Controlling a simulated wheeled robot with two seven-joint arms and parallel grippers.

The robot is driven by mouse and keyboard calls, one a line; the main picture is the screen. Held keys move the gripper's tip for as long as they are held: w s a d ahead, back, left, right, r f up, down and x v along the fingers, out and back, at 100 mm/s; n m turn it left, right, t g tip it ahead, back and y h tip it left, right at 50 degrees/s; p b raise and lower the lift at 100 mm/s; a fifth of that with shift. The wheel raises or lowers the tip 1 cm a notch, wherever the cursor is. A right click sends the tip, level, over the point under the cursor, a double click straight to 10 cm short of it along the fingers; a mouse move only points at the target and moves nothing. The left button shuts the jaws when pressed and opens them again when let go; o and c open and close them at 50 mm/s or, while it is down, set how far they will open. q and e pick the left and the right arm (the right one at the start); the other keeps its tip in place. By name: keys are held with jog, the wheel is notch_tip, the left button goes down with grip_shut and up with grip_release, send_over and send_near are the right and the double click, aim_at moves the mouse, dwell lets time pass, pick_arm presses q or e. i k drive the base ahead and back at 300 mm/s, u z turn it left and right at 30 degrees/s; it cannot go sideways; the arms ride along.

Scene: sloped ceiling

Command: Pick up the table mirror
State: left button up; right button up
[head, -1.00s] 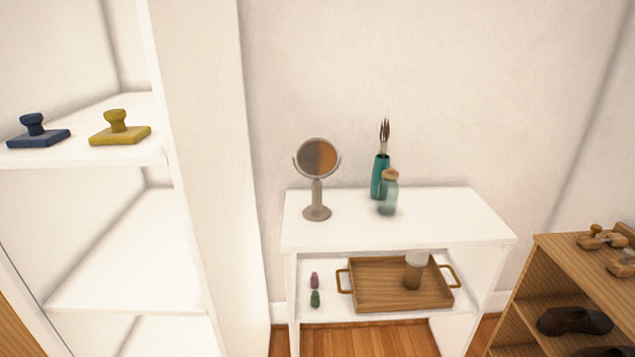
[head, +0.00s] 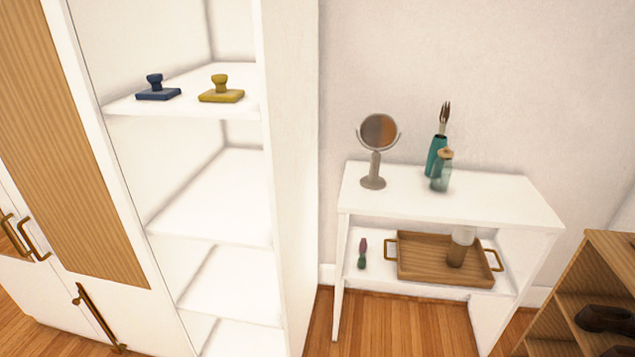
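The table mirror (head: 377,150) stands upright on the left part of the top of a white console table (head: 480,202). It has a round glass in a grey frame, on a stem with a round foot. Nothing hides it. Neither of my grippers shows in the head view.
Below are a wooden tray (head: 420,262) and small bottles. A tall white shelf (head: 290,180) stands left, a wooden shoe rack (head: 612,258) right.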

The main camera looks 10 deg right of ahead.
aim_at(372, 181)
jog(key=z, duration=0.7)
jog(key=i, duration=1.5)
jog(key=u, duration=0.9)
